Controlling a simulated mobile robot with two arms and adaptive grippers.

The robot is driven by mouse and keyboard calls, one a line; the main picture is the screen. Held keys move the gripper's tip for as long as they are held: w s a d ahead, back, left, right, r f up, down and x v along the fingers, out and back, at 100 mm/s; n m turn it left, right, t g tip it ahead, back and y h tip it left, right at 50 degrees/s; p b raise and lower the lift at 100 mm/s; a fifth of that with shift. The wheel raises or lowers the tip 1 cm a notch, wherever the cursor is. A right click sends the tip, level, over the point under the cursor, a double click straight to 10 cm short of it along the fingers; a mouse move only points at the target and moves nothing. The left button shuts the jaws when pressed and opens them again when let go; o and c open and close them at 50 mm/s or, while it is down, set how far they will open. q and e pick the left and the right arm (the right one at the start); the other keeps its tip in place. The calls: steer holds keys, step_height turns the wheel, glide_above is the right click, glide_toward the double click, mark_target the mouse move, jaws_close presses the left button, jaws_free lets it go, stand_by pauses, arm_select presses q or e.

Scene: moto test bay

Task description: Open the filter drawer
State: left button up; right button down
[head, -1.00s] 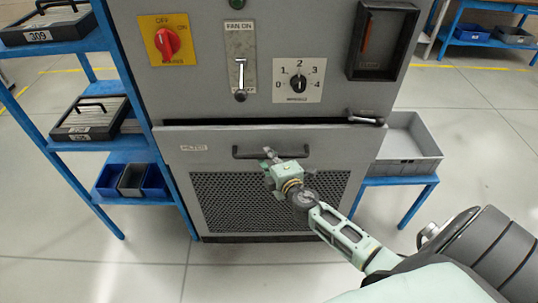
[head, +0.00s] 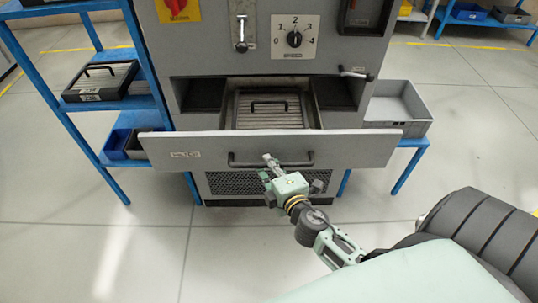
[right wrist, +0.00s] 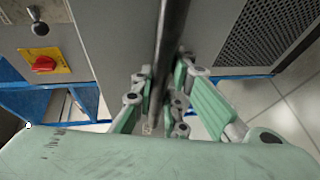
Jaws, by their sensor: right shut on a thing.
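The filter drawer (head: 200,150) is pulled well out of the grey cabinet, its front panel standing toward me. Inside it lies a filter (head: 268,108) with a pleated face and a black handle. My right gripper (head: 272,165) is shut on the drawer's black bar handle (head: 240,160). In the right wrist view the handle (right wrist: 168,60) runs between the fingers of the right gripper (right wrist: 160,100). My left gripper is not in view.
A blue shelf rack (head: 60,105) with a filter (head: 100,80) and bins stands at left. A grey bin (head: 398,105) sits on a blue stand at right. The cabinet carries a speed dial (head: 294,39) and a small lever (head: 356,74). The floor in front is open.

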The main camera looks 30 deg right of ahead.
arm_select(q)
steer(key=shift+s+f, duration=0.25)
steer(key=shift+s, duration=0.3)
arm_select(e)
steer(key=shift+s+a, duration=0.7)
steer(key=shift+s, duration=0.3)
steer(key=c, duration=1.7)
jaws_free()
steer(key=shift+c, duration=0.2)
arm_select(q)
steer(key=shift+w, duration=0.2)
arm_select(e)
steer(key=v, duration=0.7)
steer(key=shift+s, duration=0.3)
